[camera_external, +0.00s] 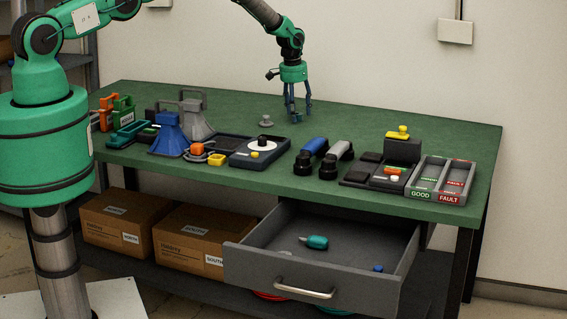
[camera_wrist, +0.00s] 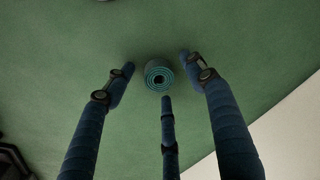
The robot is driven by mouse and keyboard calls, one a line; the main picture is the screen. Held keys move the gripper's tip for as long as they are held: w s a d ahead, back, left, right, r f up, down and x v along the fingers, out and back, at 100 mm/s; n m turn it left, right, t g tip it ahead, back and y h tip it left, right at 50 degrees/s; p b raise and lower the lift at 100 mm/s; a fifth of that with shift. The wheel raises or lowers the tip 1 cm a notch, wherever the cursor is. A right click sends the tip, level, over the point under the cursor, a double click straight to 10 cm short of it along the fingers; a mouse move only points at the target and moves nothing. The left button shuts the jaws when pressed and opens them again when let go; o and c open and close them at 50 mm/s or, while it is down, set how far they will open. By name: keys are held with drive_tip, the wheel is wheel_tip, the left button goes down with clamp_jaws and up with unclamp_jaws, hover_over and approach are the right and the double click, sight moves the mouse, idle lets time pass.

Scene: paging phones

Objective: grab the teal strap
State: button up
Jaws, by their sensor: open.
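The teal strap (camera_wrist: 158,77) is a small rolled coil on the green table top, seen end-on in the wrist view. My gripper (camera_wrist: 158,72) is open above it, with its three blue fingers spread around the coil. A gap shows between the coil and the upper two fingertips; the lower fingertip is close below it, and I cannot tell if it touches. In the external view my gripper (camera_external: 298,114) points down over the back middle of the table. The strap cannot be made out clearly there among the fingers.
A GOOD/FAULT tray (camera_external: 443,180) is at right. An open drawer (camera_external: 290,268) holds a teal item (camera_external: 317,242).

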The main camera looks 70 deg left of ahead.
sight(297, 113)
idle(0.3)
drive_tip(key=c, duration=0.9)
drive_tip(key=shift+r, duration=0.15)
drive_tip(key=shift+r, duration=4.85)
